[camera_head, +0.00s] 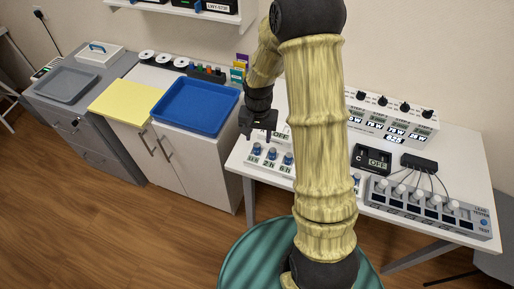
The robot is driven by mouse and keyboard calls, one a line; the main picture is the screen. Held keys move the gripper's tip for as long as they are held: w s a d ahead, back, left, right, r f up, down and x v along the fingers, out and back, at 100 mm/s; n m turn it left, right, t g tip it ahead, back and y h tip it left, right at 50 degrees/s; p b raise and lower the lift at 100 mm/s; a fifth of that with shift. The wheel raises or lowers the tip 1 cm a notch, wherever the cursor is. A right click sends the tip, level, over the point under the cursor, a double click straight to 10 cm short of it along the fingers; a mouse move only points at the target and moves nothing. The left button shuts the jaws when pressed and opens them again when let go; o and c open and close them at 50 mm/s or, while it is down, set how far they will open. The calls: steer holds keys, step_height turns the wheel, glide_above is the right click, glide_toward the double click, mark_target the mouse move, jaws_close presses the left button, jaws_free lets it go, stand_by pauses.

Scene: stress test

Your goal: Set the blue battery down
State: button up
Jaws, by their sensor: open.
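My gripper (259,133) points down over the left end of the white table, close above a white stand (262,168) with printed labels. It is open, with dark fingers. Blue-topped cylinders that look like batteries (271,154) stand upright in a row in the stand. The leftmost blue cylinder (256,149) is just below the fingers; I cannot tell whether they touch it. Another blue cylinder (288,158) stands at the right of the row. My arm hides the table to the right of them.
A blue tray (158,117), a yellow mat (110,103) and a grey tray (50,92) lie on cabinets to the left. Right of my arm are a tester with several slots (378,207), a small black display box (372,172) and a white panel with knobs (428,124).

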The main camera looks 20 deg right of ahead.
mark_target(257, 144)
steer(key=shift+f, duration=0.25)
steer(key=shift+f, duration=0.1)
steer(key=shift+w+a+f+p, duration=0.15)
steer(key=shift+f+p, duration=0.3)
steer(key=shift+f, duration=2.05)
jaws_close()
steer(key=shift+r, duration=0.1)
step_height(257, 144, up, 10)
steer(key=shift+f+b, duration=0.1)
steer(key=shift+b, duration=0.3)
